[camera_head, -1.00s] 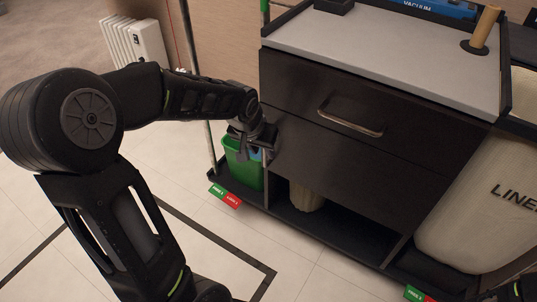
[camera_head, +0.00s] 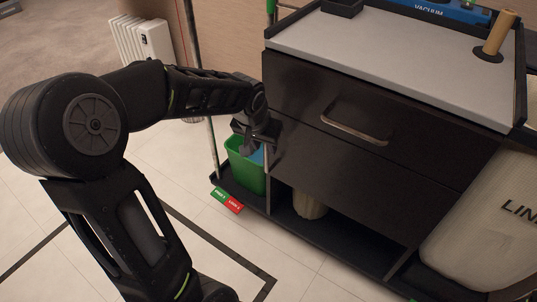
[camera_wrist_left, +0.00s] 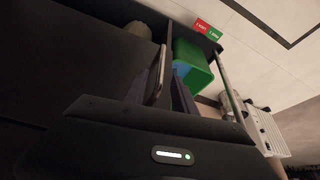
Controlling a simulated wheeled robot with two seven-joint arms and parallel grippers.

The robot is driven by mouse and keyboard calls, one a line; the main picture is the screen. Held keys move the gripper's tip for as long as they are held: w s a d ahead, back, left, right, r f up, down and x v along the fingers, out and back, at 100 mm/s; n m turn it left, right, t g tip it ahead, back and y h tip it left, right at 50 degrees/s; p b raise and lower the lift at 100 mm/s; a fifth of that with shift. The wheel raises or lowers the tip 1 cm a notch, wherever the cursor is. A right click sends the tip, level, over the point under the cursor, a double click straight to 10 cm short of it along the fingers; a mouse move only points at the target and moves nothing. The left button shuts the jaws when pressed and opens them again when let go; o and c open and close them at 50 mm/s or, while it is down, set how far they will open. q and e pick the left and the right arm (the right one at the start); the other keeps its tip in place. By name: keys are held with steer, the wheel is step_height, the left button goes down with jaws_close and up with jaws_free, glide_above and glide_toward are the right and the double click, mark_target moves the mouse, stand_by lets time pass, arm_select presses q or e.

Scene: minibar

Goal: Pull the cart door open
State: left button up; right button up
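The cart (camera_head: 390,50) is dark with a grey top. Its dark lower door (camera_head: 350,165) sits below a drawer and looks closed. The slim metal door handle (camera_wrist_left: 158,75) shows in the left wrist view, between the two fingers. My left gripper (camera_head: 260,148) is at the left edge of the lower door, with its arm coming in from the left. In the left wrist view the left gripper (camera_wrist_left: 160,98) has its fingers close together on either side of the handle, and it looks shut on it. In the head view the gripper mostly hides this handle. My right gripper is not in view.
The drawer handle (camera_head: 357,123) is above the door. A green bin (camera_head: 245,165) stands just left of the door, close to my gripper. An open shelf with a pale rounded object (camera_head: 310,204) lies below. A linen bag (camera_head: 485,215) hangs at right. The tiled floor at front left is clear.

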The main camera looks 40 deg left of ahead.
arm_select(q)
steer(key=b+x, duration=0.1)
steer(key=x, duration=0.6)
steer(key=shift+b, duration=0.3)
steer(key=shift+c, duration=0.3)
jaws_close()
stand_by(0.7)
